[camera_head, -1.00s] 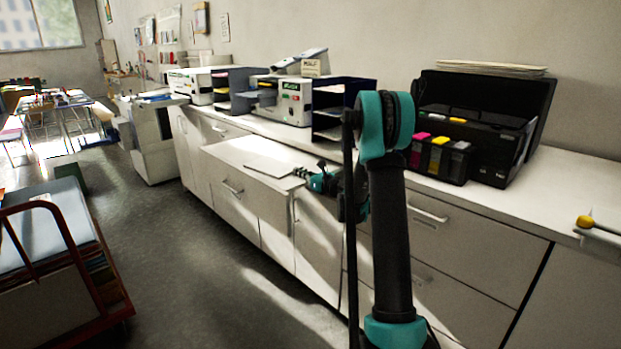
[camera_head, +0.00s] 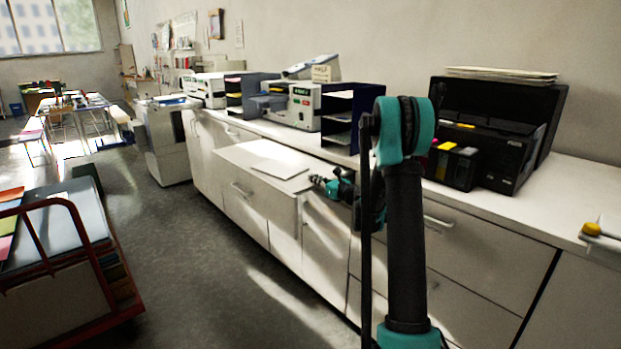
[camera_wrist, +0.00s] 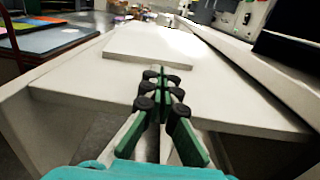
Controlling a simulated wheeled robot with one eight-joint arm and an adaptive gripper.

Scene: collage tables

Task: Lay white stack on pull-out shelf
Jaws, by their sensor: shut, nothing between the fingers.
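The white stack (camera_head: 280,168) lies flat on the pull-out shelf (camera_head: 238,157), a pale board jutting from the counter front. The stack also shows in the wrist view (camera_wrist: 150,48), lying flat on the shelf (camera_wrist: 75,80) with bare surface around its near edge. My gripper (camera_head: 314,179) is at the near end of the shelf, apart from the stack. In the wrist view my gripper (camera_wrist: 163,72) has its fingers together with nothing held, and they point toward the stack.
A dark organizer (camera_head: 350,112) and a machine (camera_head: 303,106) stand on the counter behind the shelf. A black printer (camera_head: 490,135) stands to the right. A red-framed cart (camera_head: 75,225) stands on the floor at left, with clear floor between.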

